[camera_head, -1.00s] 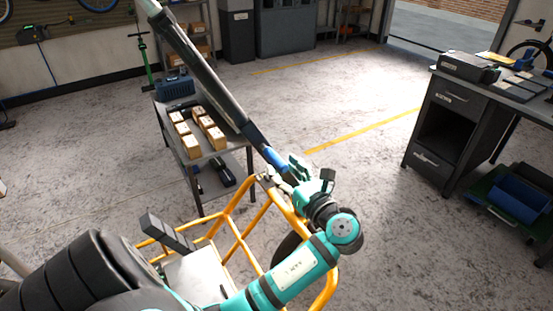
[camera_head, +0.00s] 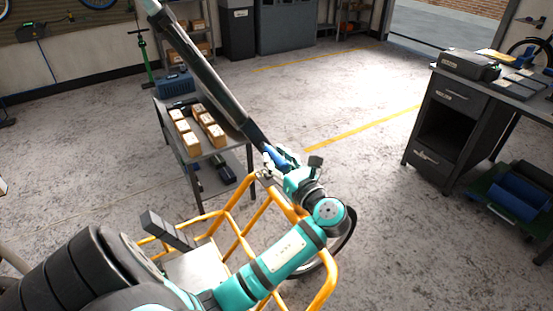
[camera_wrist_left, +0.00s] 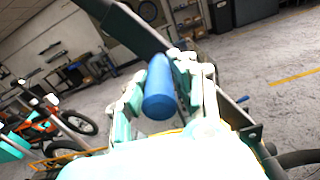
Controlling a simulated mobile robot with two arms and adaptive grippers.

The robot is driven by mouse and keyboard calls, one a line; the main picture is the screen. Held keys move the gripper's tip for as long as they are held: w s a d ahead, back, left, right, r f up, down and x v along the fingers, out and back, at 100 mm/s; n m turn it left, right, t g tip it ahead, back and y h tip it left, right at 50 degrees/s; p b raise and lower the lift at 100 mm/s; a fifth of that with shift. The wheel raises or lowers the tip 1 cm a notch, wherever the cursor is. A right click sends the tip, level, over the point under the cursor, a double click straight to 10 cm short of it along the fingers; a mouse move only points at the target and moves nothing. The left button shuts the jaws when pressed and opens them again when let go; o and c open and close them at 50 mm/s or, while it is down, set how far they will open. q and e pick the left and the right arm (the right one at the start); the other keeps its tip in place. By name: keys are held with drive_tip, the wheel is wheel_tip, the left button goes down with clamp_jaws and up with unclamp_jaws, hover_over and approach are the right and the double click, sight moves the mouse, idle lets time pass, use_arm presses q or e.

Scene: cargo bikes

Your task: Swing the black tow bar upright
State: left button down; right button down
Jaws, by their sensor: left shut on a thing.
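The black tow bar (camera_head: 205,80) slants from the top left of the head view down to a blue grip (camera_head: 274,154) at its lower end. It is raised and tilted, not vertical. My left gripper (camera_head: 277,160) is shut on the blue grip; its arm reaches up from the bottom of the head view. In the left wrist view the blue grip (camera_wrist_left: 159,92) lies between the two fingers, and the black bar (camera_wrist_left: 122,25) runs beyond it to the top left. The bar's far end is cut off. My right gripper is not in view.
An orange tubular cargo frame (camera_head: 233,232) stands under my left arm, with a wheel (camera_head: 335,243) partly hidden behind it. A dark workbench (camera_head: 449,113) is at right; the middle floor is clear.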

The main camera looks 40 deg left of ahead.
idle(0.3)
use_arm(q)
drive_tip(key=w+d+r+m+p, duration=0.1)
drive_tip(key=w+d+m+p, duration=0.1)
drive_tip(key=w+p, duration=0.3)
drive_tip(key=w+d+r+m+p, duration=0.1)
drive_tip(key=w+r+m+p, duration=0.1)
drive_tip(key=w+p, duration=0.3)
drive_tip(key=shift+w+d+r+m, duration=0.15)
drive_tip(key=shift+w+d+m, duration=0.2)
drive_tip(key=shift+w+m, duration=0.7)
drive_tip(key=shift+w+n, duration=0.15)
drive_tip(key=shift+n, duration=0.1)
drive_tip(key=c, duration=1.1)
unclamp_jaws()
drive_tip(key=v, duration=1.2)
